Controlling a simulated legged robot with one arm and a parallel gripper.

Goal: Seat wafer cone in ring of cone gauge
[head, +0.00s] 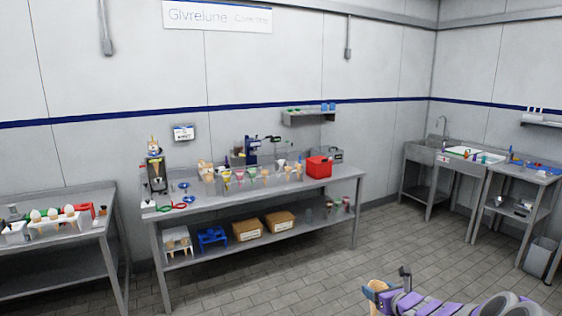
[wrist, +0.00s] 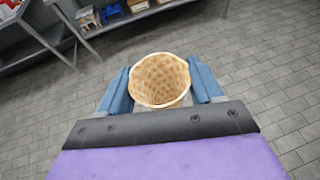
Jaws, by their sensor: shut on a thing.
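My gripper (wrist: 161,84) is shut on a wafer cone (wrist: 160,79), with one blue finger on each side of it. In the wrist view I look into the cone's wide open mouth; its tip is hidden. In the head view my gripper (head: 378,291) is at the bottom right, over the floor and well away from the tables; a small tan part of the cone shows there. I cannot tell for sure which item is the cone gauge. A dark upright device (head: 155,172) with a cone-shaped piece stands at the left end of the middle table.
The middle table (head: 270,195) holds several coloured cones in a clear stand, a red box (head: 319,166) and a blue device (head: 252,150). Cardboard boxes (head: 247,230) sit on its lower shelf. Another table (head: 60,240) is at left, a sink (head: 425,152) at right. The tiled floor between is clear.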

